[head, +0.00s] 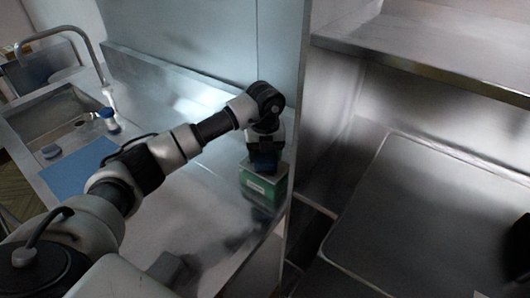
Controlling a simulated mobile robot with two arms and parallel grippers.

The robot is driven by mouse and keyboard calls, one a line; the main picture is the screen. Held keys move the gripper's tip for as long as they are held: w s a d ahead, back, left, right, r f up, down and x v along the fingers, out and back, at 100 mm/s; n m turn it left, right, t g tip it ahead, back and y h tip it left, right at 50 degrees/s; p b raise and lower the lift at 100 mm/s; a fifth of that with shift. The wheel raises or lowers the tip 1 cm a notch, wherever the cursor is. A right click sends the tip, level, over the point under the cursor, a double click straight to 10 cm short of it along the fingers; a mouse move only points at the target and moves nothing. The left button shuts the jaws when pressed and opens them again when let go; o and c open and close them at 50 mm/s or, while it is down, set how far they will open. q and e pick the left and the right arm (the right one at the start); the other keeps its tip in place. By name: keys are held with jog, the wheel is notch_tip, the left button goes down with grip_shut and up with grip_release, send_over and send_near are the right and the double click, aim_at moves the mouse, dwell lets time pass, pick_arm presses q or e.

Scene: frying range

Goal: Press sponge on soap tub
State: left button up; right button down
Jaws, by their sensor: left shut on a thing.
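My left gripper (265,158) reaches over the steel counter from the left and points down. It is shut on a small dark-blue thing (265,168), which looks like the sponge. A green tub (263,192) with a pale label, probably the soap tub, stands directly under it near the counter's edge. The blue thing is at the tub's top; the fingers hide whether it touches. My right gripper does not show.
A blue mat (80,169) lies on the counter beside a sink (50,122) with a tall tap (62,32). A blue-and-white item (109,119) stands by the sink. A blue-grey panel (200,38) rises behind the counter. A steel tray-like surface (430,220) fills the right.

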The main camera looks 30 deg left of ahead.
pick_arm(q)
jog(key=shift+f, duration=0.15)
dwell(0.3)
jog(key=shift+f, duration=0.25)
jog(key=shift+f+b, duration=0.7)
jog(key=shift+b, duration=0.05)
dwell(0.6)
dwell(0.5)
jog(key=shift+r+p, duration=2.45)
jog(key=shift+r, duration=1.1)
jog(key=shift+s+f, duration=0.1)
